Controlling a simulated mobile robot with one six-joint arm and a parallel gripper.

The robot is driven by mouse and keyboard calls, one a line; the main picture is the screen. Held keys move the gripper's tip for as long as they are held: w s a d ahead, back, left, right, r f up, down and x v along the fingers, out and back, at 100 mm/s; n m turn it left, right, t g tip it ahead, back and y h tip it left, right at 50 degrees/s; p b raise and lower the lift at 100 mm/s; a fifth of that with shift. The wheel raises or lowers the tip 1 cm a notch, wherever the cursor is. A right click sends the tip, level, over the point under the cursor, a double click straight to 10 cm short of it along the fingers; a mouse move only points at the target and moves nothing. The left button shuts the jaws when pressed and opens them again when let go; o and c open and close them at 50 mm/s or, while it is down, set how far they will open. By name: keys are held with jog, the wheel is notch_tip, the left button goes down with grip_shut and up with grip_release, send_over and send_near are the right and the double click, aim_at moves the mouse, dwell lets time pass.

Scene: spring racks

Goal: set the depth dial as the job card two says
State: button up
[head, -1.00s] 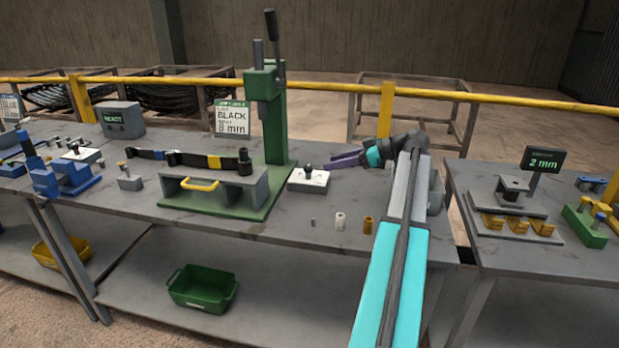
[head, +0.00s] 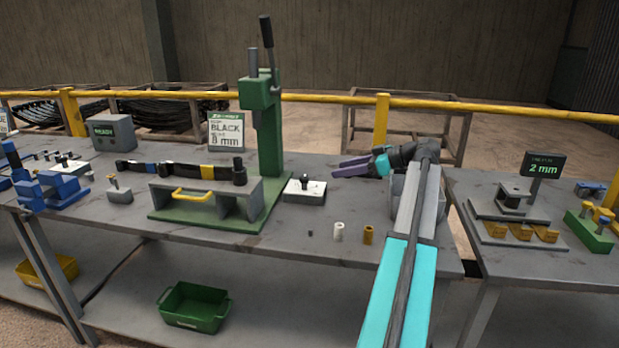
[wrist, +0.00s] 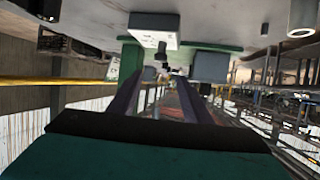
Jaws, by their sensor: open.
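A white block with a black knob (head: 304,193), which looks like the depth dial, sits on the main bench right of the green press (head: 268,130). It also shows upside down in the wrist view (wrist: 153,28). Its scale is too small to read. My gripper (head: 335,167) is open and empty, its purple fingers up and to the right of the knob, apart from it. In the wrist view the fingers (wrist: 162,78) point toward the knob. A card (head: 226,132) behind the bench reads BLACK and 8 mm; its small top text is unclear.
A grey fixture with a yellow handle (head: 195,196) holds a black bar left of the press. Small cylinders (head: 338,231) stand at the front edge. A second white block (head: 70,165) is far left. A display reading 2 mm (head: 543,166) stands on the right bench.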

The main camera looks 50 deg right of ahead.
aim_at(306, 177)
jog(key=x, duration=1.3)
jog(key=shift+w+a+f, duration=0.1)
jog(key=c, duration=1.1)
